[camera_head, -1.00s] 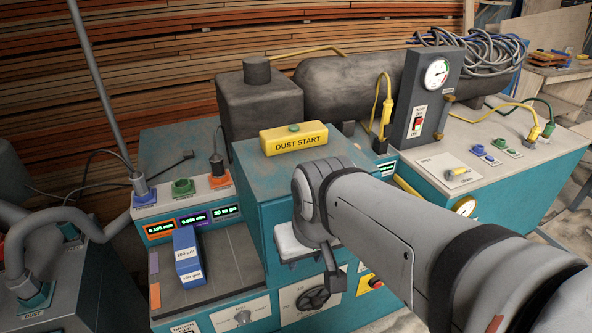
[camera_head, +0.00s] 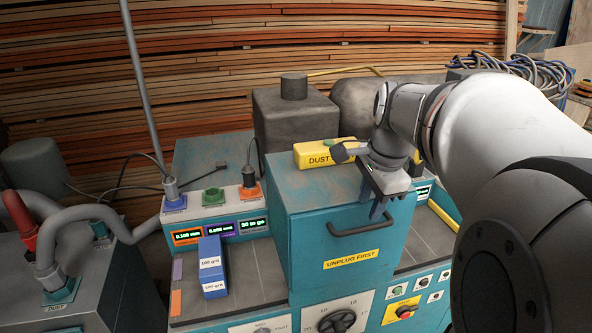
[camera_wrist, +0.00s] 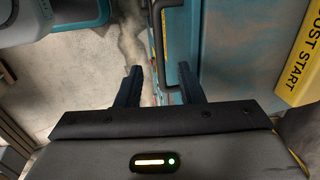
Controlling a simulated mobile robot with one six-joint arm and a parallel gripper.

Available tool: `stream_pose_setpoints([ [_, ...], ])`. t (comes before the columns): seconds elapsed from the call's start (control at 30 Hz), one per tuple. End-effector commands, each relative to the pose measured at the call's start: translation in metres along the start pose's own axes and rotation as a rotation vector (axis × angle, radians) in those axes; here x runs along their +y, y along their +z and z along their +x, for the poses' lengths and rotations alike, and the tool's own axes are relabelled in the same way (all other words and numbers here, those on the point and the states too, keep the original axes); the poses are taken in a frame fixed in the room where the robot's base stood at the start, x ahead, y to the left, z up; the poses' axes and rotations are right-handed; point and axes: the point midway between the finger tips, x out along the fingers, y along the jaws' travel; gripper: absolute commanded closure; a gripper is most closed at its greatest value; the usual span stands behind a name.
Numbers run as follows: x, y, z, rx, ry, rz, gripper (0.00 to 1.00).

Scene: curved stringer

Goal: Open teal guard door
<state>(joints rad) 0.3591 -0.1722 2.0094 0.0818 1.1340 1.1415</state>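The teal guard door (camera_head: 330,240) is the front face of the tall teal cabinet and looks closed. It carries a yellow "UNPLUG FIRST" label (camera_head: 351,259) and a dark bar handle (camera_head: 362,222) above it. My gripper (camera_head: 380,212) points down at the right end of the handle, close to the door front. In the wrist view, my gripper (camera_wrist: 160,74) is open, its two dark fingers apart. The handle (camera_wrist: 158,45) lies between the fingers in that picture. I cannot tell whether either finger touches it.
A yellow "DUST START" box (camera_head: 318,154) sits on the cabinet top beside my wrist. A dark knob (camera_head: 337,321) is below the door. Grey hoses and a plugged-in panel (camera_head: 212,197) are at left.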

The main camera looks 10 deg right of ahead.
Motion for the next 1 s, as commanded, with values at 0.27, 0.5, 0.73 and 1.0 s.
stream_pose_setpoints([
  [0.27,0.001,0.001,0.046,-0.002,0.004,-0.003,0.66],
  [0.5,0.001,0.000,0.065,0.000,0.001,-0.005,0.66],
  [0.73,0.001,0.000,0.066,0.000,-0.001,-0.005,0.66],
  [1.0,0.001,0.000,0.066,0.001,-0.001,-0.004,0.85],
])
